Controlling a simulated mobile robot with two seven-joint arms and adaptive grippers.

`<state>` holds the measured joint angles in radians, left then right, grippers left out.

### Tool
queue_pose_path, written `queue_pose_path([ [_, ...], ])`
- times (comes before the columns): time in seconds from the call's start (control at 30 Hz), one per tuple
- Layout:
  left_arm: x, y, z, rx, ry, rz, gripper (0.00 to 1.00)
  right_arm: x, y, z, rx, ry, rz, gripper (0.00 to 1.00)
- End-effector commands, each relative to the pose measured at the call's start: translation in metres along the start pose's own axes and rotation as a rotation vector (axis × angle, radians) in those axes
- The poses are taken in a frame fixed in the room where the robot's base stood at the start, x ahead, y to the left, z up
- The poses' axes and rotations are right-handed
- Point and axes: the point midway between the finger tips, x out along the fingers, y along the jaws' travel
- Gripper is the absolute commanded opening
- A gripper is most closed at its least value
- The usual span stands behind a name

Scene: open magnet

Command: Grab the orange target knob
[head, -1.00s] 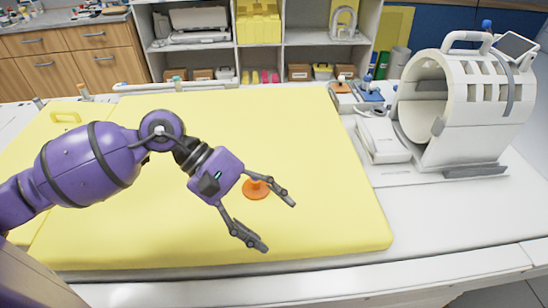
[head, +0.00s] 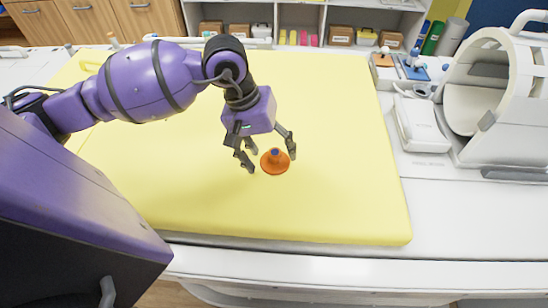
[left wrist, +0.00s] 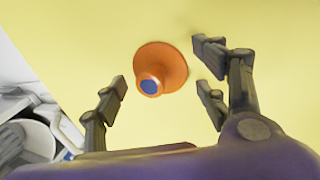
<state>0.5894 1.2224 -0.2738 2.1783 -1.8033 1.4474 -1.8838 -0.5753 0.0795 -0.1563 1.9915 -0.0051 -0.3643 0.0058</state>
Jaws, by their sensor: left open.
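The orange target knob (head: 275,163) stands on the yellow mat (head: 330,205). It has a wide round orange base and a narrower top with a blue end. My left gripper (head: 265,160) is open and points down at the knob, its fingers spread, with nothing between them held. In the left wrist view the knob (left wrist: 160,70) lies ahead of the open fingers (left wrist: 160,100), between the left finger and the two right fingers, apart from them. My right gripper is not in view.
A white ring-shaped scanner (head: 500,90) stands at the right, with a white box (head: 422,122) beside it. Shelves with small boxes (head: 340,36) line the back. Another orange piece (head: 383,60) sits on the far right bench. The mat around the knob is clear.

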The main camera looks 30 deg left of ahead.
Motion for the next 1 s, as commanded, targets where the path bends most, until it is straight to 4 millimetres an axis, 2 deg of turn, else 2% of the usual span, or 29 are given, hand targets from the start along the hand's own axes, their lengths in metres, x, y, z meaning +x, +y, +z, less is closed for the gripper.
queue_pose_path([
  [0.23, 0.0055, -0.0011, 0.002, -0.003, -0.007, 0.0, 0.65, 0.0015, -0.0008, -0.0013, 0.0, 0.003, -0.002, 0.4],
  [0.73, 0.0071, -0.0023, 0.0029, -0.004, -0.011, -0.003, 0.0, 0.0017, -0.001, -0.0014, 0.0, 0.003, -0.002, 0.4],
  [1.0, 0.0087, -0.0035, 0.0035, -0.006, -0.014, -0.005, 0.0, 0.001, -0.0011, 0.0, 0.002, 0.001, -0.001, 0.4],
])
